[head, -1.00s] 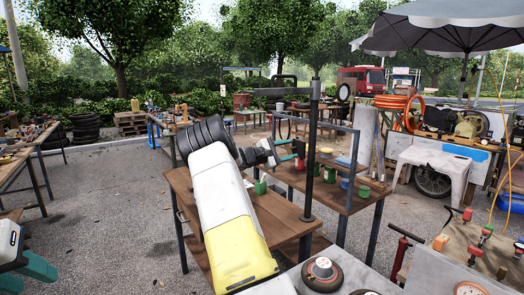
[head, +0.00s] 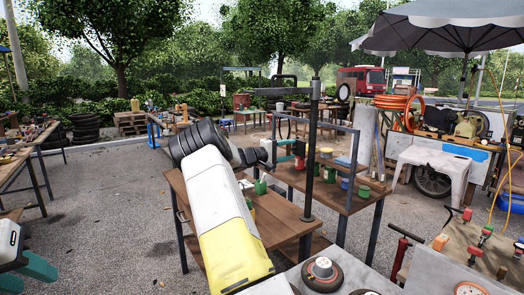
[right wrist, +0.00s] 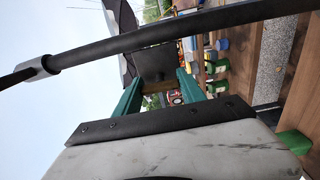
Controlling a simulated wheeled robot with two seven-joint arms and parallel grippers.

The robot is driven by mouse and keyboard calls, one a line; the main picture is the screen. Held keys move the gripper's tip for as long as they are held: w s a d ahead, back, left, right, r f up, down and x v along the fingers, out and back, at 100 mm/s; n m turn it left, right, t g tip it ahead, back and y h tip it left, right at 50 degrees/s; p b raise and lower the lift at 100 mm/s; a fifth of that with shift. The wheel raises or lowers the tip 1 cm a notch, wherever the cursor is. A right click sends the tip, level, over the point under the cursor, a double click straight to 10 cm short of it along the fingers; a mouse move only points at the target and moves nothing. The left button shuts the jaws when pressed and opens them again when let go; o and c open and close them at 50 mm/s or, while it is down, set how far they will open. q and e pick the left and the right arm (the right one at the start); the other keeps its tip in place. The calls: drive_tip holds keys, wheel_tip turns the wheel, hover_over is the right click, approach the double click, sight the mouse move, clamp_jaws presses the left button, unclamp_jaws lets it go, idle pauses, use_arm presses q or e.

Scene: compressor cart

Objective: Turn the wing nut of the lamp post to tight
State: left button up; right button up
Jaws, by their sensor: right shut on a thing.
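In the right wrist view the teal fingers (right wrist: 160,78) are closed on a dark block, which I take to be the wing nut (right wrist: 156,62).
A wooden bench (head: 265,217) stands below my right arm. A second bench (head: 345,197) behind the post holds green, red and blue cans. A dark metal frame (head: 352,165) rises close to the post. Gauges and valves (head: 470,288) are at the lower right.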

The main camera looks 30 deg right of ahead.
drive_tip(key=shift+f, duration=0.1)
idle(0.3)
drive_tip(key=o, duration=1.4)
drive_tip(key=shift+c, duration=0.2)
drive_tip(key=shift+a, duration=0.1)
drive_tip(key=a, duration=0.7)
drive_tip(key=shift+s+a, duration=0.3)
drive_tip(key=shift+s, duration=0.05)
